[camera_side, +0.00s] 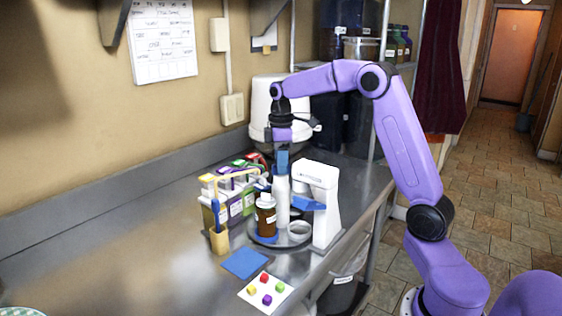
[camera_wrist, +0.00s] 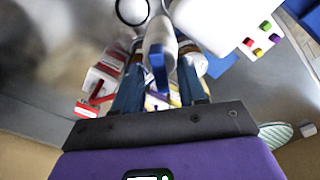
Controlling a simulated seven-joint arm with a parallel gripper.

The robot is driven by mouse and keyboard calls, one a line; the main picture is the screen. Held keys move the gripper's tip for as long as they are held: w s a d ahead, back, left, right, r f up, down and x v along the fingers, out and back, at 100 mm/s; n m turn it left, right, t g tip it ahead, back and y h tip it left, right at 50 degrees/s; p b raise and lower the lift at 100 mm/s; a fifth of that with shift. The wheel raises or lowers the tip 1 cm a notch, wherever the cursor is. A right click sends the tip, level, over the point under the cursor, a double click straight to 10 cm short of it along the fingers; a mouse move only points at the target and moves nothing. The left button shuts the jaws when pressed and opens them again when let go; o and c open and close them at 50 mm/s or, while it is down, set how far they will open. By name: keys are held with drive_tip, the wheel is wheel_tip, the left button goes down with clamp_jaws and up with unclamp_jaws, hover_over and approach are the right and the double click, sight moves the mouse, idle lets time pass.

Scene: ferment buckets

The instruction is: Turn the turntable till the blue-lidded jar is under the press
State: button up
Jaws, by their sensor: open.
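The dark round turntable (camera_side: 256,239) stands on the counter. It carries a brown jar (camera_side: 265,218) with a white lid, a tall white bottle (camera_side: 282,203) and a pale round container (camera_side: 299,230). The white press (camera_side: 318,190) stands at its right, with a blue part reaching over it. My gripper (camera_side: 282,165) points down just above the white bottle, its blue fingers open. In the wrist view, the bottle (camera_wrist: 160,32), with a blue strip, shows between and beyond the fingers (camera_wrist: 160,78); contact is unclear. I cannot clearly identify a blue-lidded jar.
Several coloured cartons (camera_side: 238,190) stand close behind and left of the turntable. A tan holder (camera_side: 219,240) with a blue-handled tool is at left. A blue mat (camera_side: 245,264) and a white card with coloured cubes (camera_side: 266,282) lie in front. The left counter is clear.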

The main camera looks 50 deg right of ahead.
clamp_jaws()
drive_tip(key=shift+m, duration=2.4)
drive_tip(key=shift+r+m, duration=0.1)
drive_tip(key=shift+m, duration=6.5)
